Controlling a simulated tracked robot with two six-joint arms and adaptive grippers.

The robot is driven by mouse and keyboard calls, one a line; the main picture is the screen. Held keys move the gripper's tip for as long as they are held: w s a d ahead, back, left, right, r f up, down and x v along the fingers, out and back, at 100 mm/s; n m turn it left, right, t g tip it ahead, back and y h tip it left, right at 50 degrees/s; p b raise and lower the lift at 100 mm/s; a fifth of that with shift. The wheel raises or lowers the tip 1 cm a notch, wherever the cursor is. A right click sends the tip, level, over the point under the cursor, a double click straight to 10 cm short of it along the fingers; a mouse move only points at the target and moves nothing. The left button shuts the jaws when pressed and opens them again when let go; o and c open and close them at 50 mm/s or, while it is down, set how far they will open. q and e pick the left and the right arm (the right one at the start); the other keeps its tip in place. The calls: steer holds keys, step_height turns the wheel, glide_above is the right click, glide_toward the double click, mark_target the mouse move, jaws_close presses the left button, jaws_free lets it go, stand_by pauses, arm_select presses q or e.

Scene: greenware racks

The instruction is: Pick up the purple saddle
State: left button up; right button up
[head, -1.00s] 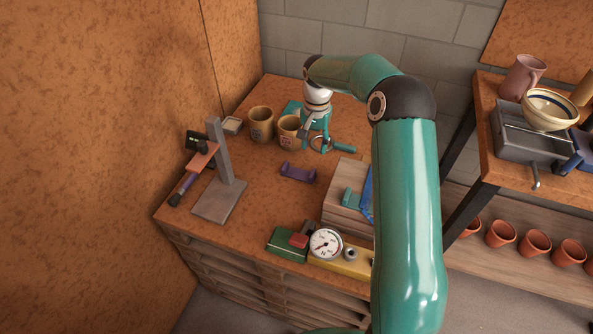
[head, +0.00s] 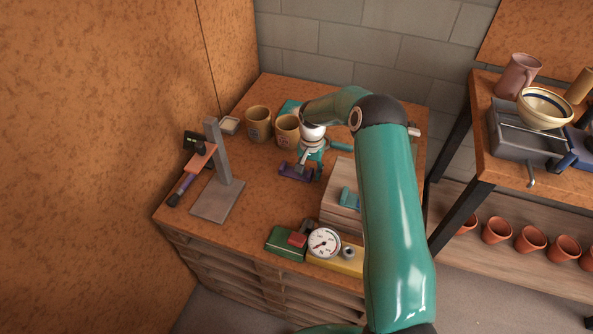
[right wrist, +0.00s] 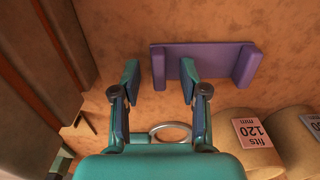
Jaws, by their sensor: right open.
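The purple saddle (head: 290,172) lies on the orange-brown bench top, in front of the cups. It is a low strip with a raised block at each end, and part of it is hidden by my right gripper in the head view. My right gripper (head: 309,167) is open and empty, pointing down over the saddle. In the right wrist view the saddle (right wrist: 210,60) lies just beyond the fingertips, its left end block lined up with the gap of my right gripper (right wrist: 159,78). I cannot tell whether they touch. My left gripper is not in view.
Two tan cups (head: 258,124) stand behind the saddle. A grey stand (head: 218,200) is to the left. A wooden block (head: 340,207) is to the right. A dial gauge (head: 324,242) and a green block (head: 287,244) are near the front edge. Bench between stand and saddle is clear.

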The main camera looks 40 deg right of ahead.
jaws_close()
steer(key=shift+r, duration=0.1)
stand_by(0.3)
